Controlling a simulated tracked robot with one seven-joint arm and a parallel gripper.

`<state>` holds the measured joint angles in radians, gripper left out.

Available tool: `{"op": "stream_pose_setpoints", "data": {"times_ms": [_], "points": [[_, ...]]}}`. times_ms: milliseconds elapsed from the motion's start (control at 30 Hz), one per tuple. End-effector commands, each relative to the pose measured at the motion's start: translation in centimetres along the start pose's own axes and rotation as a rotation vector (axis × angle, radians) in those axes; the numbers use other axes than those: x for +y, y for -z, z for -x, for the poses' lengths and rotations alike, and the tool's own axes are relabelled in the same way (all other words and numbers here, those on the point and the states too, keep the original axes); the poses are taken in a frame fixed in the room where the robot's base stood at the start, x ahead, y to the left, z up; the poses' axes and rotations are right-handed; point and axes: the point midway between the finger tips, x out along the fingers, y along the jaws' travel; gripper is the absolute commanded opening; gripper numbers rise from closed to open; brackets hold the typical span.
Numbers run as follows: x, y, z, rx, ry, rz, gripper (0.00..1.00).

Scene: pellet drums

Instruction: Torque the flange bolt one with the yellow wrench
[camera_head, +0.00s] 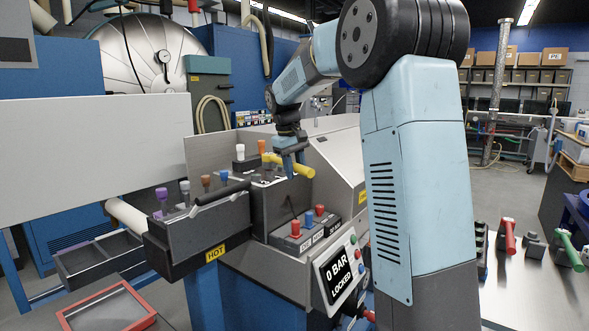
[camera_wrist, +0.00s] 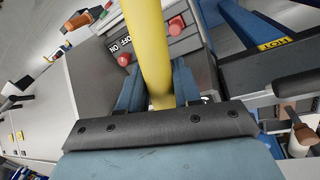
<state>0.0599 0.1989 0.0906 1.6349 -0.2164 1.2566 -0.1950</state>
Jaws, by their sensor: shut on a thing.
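My gripper (camera_head: 290,148) is shut on the yellow wrench (camera_head: 300,168), above the grey machine. In the wrist view the thick yellow wrench handle (camera_wrist: 148,40) runs up between my two blue fingers (camera_wrist: 158,88). In the head view the wrench lies slantwise over the dark block behind the switch panel. Its left end is near that block, and I cannot tell whether it touches anything. The flange bolts are not clearly made out, so I cannot tell which is bolt one.
A dark open housing (camera_head: 200,228) marked HOT holds several coloured knobs or handles at the left. A switch panel (camera_head: 305,238) with red and blue knobs is below the wrench. A display (camera_head: 338,275) reads 0 BAR LOCKED.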

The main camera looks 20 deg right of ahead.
Motion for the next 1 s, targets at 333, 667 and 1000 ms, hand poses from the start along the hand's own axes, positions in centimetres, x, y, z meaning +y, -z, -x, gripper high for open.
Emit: {"op": "stream_pose_setpoints", "data": {"times_ms": [333, 667, 1000], "points": [[0.1, -0.03, -0.19, 0.001, 0.0, -0.001, 0.0], [-0.03, -0.01, -0.28, 0.001, 0.0, 0.0, 0.0], [-0.25, -0.02, -1.02, -0.001, 0.0, 0.0, 0.0]]}}
